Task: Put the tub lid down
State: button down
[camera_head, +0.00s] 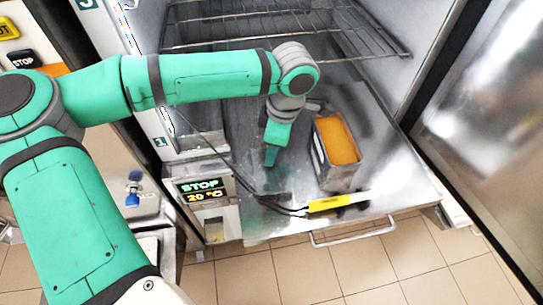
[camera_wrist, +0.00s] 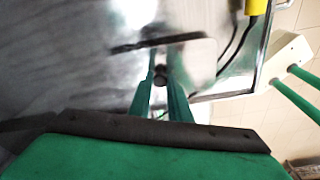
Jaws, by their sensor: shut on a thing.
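The tub lid (camera_wrist: 200,58) is a shiny metal plate with a rounded corner, seen in the wrist view. A dark slot or bar crosses its far side. A dark knob (camera_wrist: 179,78) rises from it. My gripper (camera_wrist: 162,78) has its two green fingers shut at the knob, and the lid lies beneath them. In the head view my gripper (camera_head: 270,158) points down over the metal shelf, left of the tub. The lid's outline is hard to tell from the shelf there. The open metal tub (camera_head: 338,178) holds an orange mass (camera_head: 337,140) and stands uncovered.
The metal shelf (camera_head: 385,180) is bare to the right of the tub. A yellow-handled probe (camera_head: 328,203) with a dark cable lies near its front edge. A wire rack (camera_head: 285,35) hangs above at the back. The open freezer door (camera_head: 490,120) stands at right.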

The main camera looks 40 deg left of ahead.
aim_at(278, 164)
jog(key=shift+f, duration=0.8)
jog(key=shift+s+f, duration=0.2)
jog(key=shift+f, duration=0.1)
jog(key=shift+f, duration=0.1)
jog(key=c, duration=1.6)
grip_release()
jog(key=shift+w, duration=0.1)
jog(key=shift+c, duration=0.2)
notch_tip(278, 164, up, 12)
jog(key=d, duration=0.1)
jog(key=shift+w+d, duration=0.3)
jog(key=shift+w, duration=0.1)
